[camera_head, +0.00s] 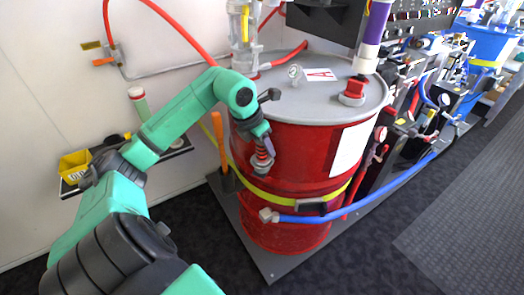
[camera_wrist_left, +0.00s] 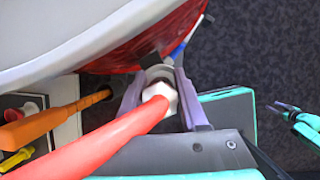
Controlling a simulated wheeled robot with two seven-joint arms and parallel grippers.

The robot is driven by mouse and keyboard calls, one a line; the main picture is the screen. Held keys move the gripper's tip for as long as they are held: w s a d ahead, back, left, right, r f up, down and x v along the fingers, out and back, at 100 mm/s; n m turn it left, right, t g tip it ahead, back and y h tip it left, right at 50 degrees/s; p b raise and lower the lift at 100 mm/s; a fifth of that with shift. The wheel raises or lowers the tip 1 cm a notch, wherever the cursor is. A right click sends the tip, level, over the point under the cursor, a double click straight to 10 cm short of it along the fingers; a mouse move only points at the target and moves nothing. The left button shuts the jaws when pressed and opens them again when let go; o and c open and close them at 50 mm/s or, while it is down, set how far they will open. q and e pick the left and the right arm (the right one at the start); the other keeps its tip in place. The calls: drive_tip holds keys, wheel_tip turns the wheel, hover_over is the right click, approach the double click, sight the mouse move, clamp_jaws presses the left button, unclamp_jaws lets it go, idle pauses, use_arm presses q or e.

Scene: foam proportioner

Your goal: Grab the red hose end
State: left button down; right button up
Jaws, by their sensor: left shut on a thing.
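My left gripper (camera_head: 263,162) is in front of the red drum's upper side in the head view. In the left wrist view its two grey fingers (camera_wrist_left: 158,97) are shut on the red hose end, around a pale hex fitting (camera_wrist_left: 162,92). The red hose (camera_wrist_left: 105,143) runs from this fitting toward the lower left of that view. In the head view the arm and gripper cover most of the held end. A red hose (camera_head: 180,30) also comes down from the top and passes behind my left arm.
The red drum (camera_head: 290,155) has a grey lid and a yellow strap and stands on a grey base plate. A blue hose (camera_head: 360,205) crosses its front. An orange handle (camera_head: 219,140) stands left of it. A yellow bin (camera_head: 75,165) sits on a wall shelf. Carpet is clear at right.

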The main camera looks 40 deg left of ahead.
use_arm(q)
drive_tip(key=shift+w+r, duration=0.1)
drive_tip(key=shift+r, duration=0.5)
wheel_tip(320, 180, up, 19)
drive_tip(key=p, duration=0.5)
drive_tip(key=shift+p, duration=0.35)
